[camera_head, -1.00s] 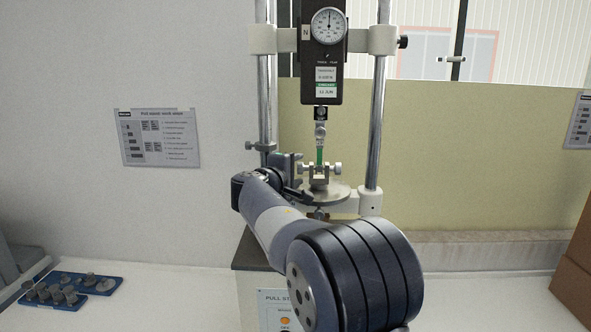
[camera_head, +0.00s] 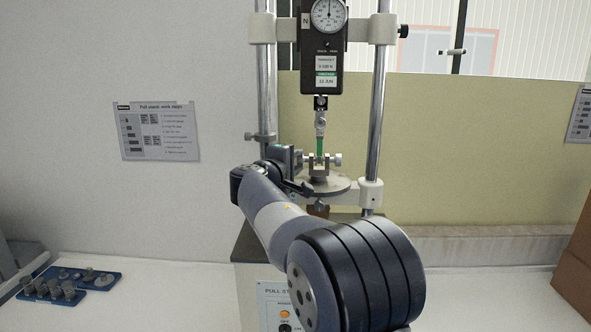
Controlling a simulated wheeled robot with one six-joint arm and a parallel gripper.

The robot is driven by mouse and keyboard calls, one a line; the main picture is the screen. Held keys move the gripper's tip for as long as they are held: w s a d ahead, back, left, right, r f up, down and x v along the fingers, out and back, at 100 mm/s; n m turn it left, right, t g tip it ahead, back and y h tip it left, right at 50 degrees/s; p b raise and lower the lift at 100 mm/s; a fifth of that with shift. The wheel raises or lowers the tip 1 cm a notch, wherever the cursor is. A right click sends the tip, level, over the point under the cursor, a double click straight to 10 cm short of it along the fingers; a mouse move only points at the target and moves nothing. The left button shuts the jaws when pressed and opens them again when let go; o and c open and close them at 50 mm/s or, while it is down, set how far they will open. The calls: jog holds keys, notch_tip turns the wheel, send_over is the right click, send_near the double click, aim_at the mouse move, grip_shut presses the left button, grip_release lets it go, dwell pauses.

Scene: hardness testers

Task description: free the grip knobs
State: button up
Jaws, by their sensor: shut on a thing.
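The pull tester's lower clamp (camera_head: 319,168) stands on a round plate (camera_head: 336,185), with a green strip (camera_head: 319,146) running up from it to the upper clamp (camera_head: 320,121). A silver grip knob (camera_head: 338,159) sticks out on the lower clamp's right side, clear of my arm. My gripper (camera_head: 300,161) is at the clamp's left side, shut on the left grip knob. That knob and the fingertips are mostly hidden by the gripper body and are small in view.
A black force gauge (camera_head: 322,60) hangs above between two steel columns (camera_head: 375,120). A blue tray (camera_head: 100,281) with several grey parts lies at the left on the white bench. A brown box (camera_head: 574,262) stands at the right edge.

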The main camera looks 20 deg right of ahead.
jog(key=shift+f+m+t+h+b, duration=0.7)
jog(key=shift+t+h+b, duration=0.4)
jog(key=shift+b, duration=5.6)
jog(key=shift+r+h+b, duration=0.1)
jog(key=shift+h+b, duration=0.2)
jog(key=shift+b, duration=0.4)
jog(key=shift+r, duration=0.2)
jog(key=o, duration=1)
jog(key=shift+w+f, duration=0.1)
jog(key=shift+f, duration=0.1)
